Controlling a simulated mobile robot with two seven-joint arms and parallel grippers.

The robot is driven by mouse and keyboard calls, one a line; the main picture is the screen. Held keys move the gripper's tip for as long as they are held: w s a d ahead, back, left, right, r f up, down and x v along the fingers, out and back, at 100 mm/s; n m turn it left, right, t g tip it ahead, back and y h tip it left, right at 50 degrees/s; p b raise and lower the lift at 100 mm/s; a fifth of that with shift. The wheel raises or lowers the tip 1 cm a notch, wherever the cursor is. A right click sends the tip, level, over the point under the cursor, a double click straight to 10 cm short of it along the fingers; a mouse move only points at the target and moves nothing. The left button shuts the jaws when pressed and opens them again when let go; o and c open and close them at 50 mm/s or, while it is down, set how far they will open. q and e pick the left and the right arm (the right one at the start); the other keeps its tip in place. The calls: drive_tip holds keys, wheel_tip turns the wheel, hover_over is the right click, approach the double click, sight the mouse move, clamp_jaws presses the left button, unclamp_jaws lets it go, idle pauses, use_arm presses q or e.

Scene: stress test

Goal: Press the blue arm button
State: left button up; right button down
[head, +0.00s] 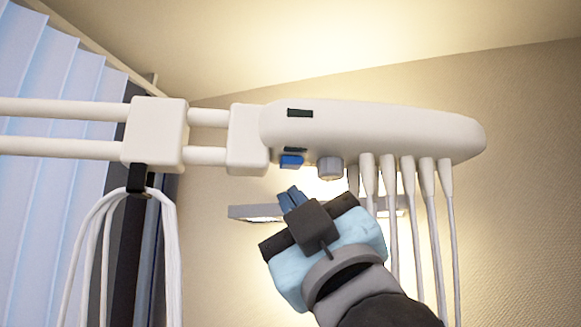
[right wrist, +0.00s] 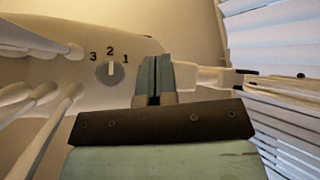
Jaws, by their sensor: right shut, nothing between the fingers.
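The blue arm button (head: 291,161) sits on the underside of the white dental arm head (head: 380,130), left of a grey round knob. My right gripper (head: 293,196) is shut and empty, with its fingertips a little below the blue button and apart from it in the head view. In the right wrist view, my shut fingers (right wrist: 154,75) point up toward the white head, and they seem to hide the button there. My left gripper is not in view.
The grey knob (head: 330,168), marked 1, 2, 3 in the right wrist view (right wrist: 110,73), is close to my right fingers. Several white handpieces with hoses (head: 407,180) hang at the right. White cables (head: 120,215) hang at the left, near the window blinds (head: 45,90).

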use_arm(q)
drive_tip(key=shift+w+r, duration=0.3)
use_arm(e)
drive_tip(key=shift+r, duration=0.5)
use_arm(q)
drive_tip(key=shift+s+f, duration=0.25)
use_arm(e)
drive_tip(key=shift+r, duration=0.1)
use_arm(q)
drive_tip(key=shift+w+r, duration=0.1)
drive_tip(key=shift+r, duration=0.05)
use_arm(e)
drive_tip(key=shift+r, duration=0.35)
drive_tip(key=shift+f, duration=0.1)
use_arm(q)
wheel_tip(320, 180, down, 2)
drive_tip(key=shift+b, duration=0.8)
use_arm(e)
drive_tip(key=shift+f, duration=0.85)
